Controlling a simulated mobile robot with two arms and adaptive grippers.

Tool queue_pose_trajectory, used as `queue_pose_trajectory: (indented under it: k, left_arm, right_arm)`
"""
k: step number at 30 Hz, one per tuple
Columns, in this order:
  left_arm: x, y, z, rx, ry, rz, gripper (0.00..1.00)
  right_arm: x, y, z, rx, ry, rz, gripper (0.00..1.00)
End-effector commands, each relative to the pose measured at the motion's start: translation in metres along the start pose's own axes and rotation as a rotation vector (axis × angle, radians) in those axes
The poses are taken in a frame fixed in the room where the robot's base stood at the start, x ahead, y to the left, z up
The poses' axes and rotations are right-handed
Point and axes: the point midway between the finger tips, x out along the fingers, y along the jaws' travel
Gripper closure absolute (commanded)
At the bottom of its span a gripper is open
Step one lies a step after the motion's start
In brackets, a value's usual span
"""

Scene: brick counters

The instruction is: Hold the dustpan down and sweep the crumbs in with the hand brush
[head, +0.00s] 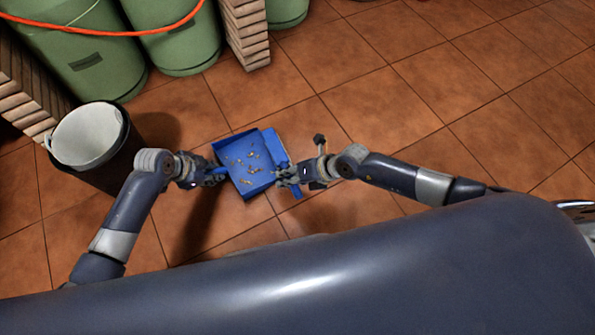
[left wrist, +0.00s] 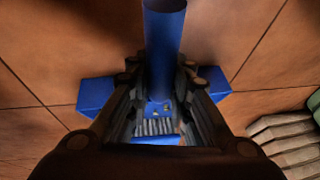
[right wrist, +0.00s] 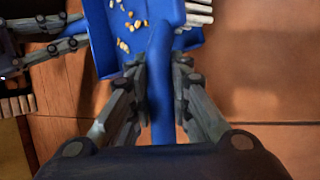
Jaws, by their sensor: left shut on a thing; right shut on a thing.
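The blue dustpan (head: 235,156) lies on the tiled floor in the head view, with several tan crumbs (head: 253,162) on its pan. My left gripper (head: 219,174) is shut on the dustpan's handle (left wrist: 164,40) at its left side. My right gripper (head: 283,175) is shut on the blue handle of the hand brush (right wrist: 160,65) at the pan's right side. Pale bristles (right wrist: 199,12) show at the top of the right wrist view, next to the pan. Pale bristles also show between my left fingers in the left wrist view. The brush head is partly hidden in the head view.
A dark bin with a white liner (head: 88,136) stands left of my left arm. The tiled floor (head: 430,100) to the right is clear.

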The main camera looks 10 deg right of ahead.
Motion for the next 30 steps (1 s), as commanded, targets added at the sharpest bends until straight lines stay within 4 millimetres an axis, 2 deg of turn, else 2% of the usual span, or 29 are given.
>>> queue_pose_trajectory:
  k: [3, 9, 18, 30]
  left_arm:
    - [-0.001, -0.001, 0.000, -0.001, 0.001, -0.002, 1.00]
    - [-0.001, -0.002, 0.000, -0.001, 0.000, -0.003, 1.00]
    - [-0.001, -0.002, 0.001, -0.001, 0.000, -0.003, 1.00]
    - [-0.001, -0.002, 0.001, 0.000, 0.000, -0.003, 1.00]
  right_arm:
    - [0.005, 0.011, -0.006, 0.002, 0.001, 0.002, 1.00]
    - [-0.015, 0.016, 0.005, 0.000, -0.001, -0.001, 1.00]
    - [-0.032, 0.024, 0.014, 0.000, -0.002, -0.002, 1.00]
    - [-0.036, 0.025, 0.015, 0.001, -0.001, -0.003, 1.00]
